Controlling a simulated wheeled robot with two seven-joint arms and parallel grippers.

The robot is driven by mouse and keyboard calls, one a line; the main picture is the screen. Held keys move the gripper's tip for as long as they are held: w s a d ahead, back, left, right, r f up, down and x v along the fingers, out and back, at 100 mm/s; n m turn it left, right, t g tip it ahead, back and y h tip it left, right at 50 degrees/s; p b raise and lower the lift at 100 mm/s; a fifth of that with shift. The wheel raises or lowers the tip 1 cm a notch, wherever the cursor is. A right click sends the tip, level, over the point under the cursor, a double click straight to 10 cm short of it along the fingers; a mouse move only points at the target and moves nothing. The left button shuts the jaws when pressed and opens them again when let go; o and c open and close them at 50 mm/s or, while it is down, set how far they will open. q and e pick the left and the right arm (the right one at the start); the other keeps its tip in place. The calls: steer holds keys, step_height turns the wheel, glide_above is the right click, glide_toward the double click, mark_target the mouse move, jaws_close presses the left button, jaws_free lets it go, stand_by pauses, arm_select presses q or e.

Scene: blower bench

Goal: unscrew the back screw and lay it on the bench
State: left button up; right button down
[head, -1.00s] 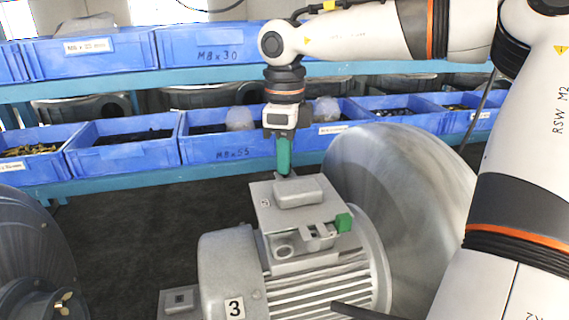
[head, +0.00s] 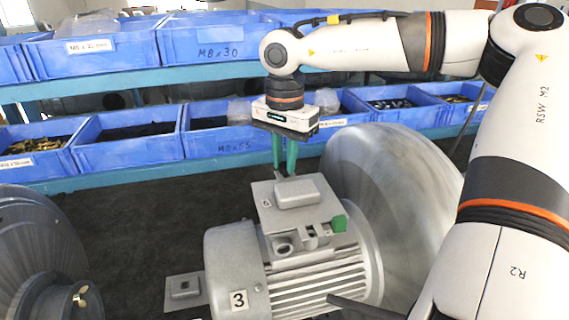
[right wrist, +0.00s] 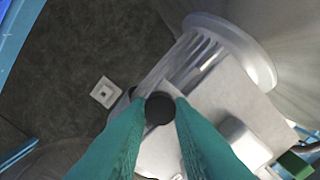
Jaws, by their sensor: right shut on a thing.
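The grey motor (head: 310,275) carries a box with a flat plate (head: 268,200) on top. My right gripper (head: 285,172) points straight down at the back edge of this plate, its green fingers on either side of the back screw. In the right wrist view the screw's round dark head (right wrist: 159,108) sits between the fingertips (right wrist: 160,105), which are shut on it. In the head view the screw is hidden by the fingers. I cannot tell how far it sits in its hole. My left gripper is not in view.
Blue bins (head: 125,138) stand on shelves behind the motor. A large grey blower housing (head: 395,190) stands right of it. A small grey block (head: 185,290) lies left of the motor. Dark bench surface (head: 140,220) is clear between motor and bins.

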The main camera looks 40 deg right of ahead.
steer(key=n, duration=0.3)
steer(key=shift+d+r+p, duration=0.1)
steer(key=shift+r+p, duration=0.05)
steer(key=shift+p, duration=0.2)
steer(key=shift+n, duration=0.9)
steer(key=c, duration=1.6)
jaws_free()
steer(key=shift+o, duration=0.2)
steer(key=shift+w+d, duration=0.1)
